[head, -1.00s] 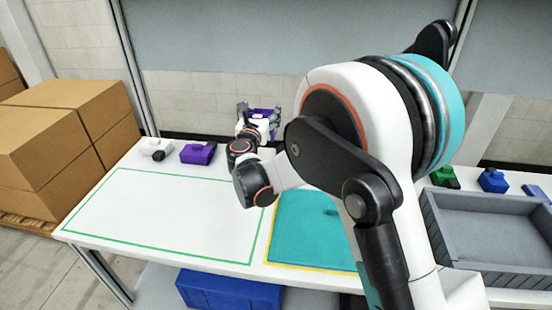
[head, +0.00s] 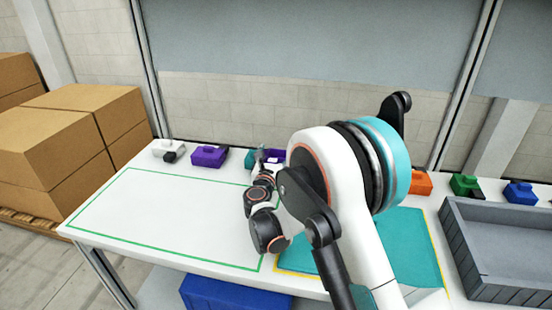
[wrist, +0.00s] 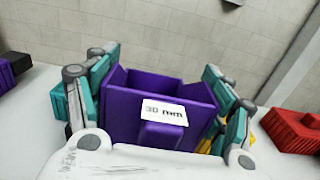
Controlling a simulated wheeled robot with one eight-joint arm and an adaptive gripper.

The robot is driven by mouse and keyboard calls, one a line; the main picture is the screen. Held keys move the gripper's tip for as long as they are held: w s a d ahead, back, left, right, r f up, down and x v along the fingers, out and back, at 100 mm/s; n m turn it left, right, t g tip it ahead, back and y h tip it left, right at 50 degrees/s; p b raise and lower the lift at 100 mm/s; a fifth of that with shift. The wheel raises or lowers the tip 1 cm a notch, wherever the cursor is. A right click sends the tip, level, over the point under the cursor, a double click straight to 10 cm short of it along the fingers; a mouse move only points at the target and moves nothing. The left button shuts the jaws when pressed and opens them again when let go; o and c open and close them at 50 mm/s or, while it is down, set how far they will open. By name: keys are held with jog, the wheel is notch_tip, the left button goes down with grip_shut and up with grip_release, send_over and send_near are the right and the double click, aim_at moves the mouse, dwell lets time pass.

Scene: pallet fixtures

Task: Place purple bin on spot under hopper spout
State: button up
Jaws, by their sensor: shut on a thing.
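The purple bin (wrist: 120,115) is an open box with a "30 mm" label on its near wall, upright in the wrist view. My gripper (wrist: 158,95) is shut on it, with teal-padded fingers at its left and right sides. In the head view the bin (head: 273,155) shows small and partly hidden at the table's back edge, with my gripper (head: 262,160) around it. I cannot tell whether its base touches the table. I cannot make out a hopper spout or a marked spot under it.
A purple block (head: 209,156) and a white block (head: 168,148) stand left of the bin. The green-outlined area (head: 160,215) is clear. A teal mat (head: 410,250) lies right of it.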

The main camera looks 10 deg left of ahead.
dwell(0.3)
jog(key=o, duration=1.2)
jog(key=shift+c, duration=0.2)
